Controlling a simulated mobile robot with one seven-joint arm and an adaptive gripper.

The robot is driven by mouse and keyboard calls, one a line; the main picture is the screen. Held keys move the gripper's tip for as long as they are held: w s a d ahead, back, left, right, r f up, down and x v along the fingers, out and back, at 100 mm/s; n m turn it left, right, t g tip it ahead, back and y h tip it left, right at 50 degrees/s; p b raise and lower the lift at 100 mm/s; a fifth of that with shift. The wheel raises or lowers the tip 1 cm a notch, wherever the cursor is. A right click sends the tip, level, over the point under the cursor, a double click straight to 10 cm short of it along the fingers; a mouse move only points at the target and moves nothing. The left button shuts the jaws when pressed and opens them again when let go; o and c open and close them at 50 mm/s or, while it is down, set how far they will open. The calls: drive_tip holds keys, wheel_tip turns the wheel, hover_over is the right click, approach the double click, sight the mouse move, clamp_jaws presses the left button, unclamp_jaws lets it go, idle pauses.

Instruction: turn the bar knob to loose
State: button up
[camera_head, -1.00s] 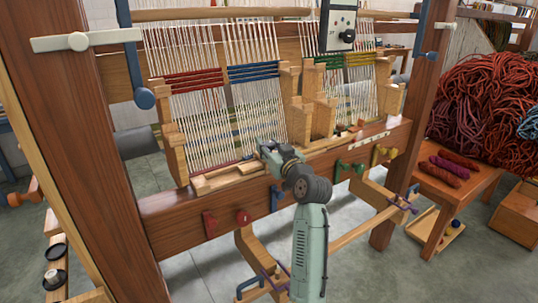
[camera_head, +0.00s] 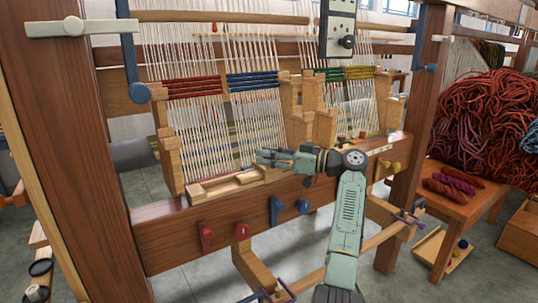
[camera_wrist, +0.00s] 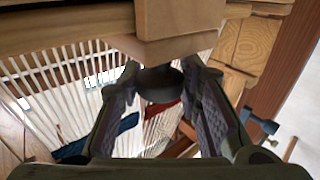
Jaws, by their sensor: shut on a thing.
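A grey control panel (camera_head: 337,28) hangs at the top of the loom with a black knob (camera_head: 347,42) on its front. Its marks are too small to read. I take this for the bar knob, and I cannot tell its setting. My gripper (camera_head: 262,155) is well below and left of the panel, pointing left in front of the blue-banded warp. In the wrist view my gripper (camera_wrist: 162,75) has its fingers on either side of a dark round piece (camera_wrist: 160,88) and is shut on it. What this piece belongs to is unclear.
A wooden block (camera_wrist: 185,20) is close ahead in the wrist view. The loom's front beam (camera_head: 165,235) carries red pegs (camera_head: 205,236) and blue pegs (camera_head: 277,210). Wooden posts (camera_head: 325,125) stand right of my gripper. A yarn heap (camera_head: 485,120) lies at the right.

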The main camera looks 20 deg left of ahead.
drive_tip(key=shift+f+n+g+p, duration=0.15)
drive_tip(key=shift+n+g+p, duration=0.2)
drive_tip(key=shift+n+g, duration=0.65)
drive_tip(key=o, duration=1.1)
drive_tip(key=shift+m+g, duration=0.3)
drive_tip(key=shift+o, duration=0.2)
drive_tip(key=w+d, duration=0.1)
drive_tip(key=d, duration=0.6)
drive_tip(key=shift+d, duration=0.2)
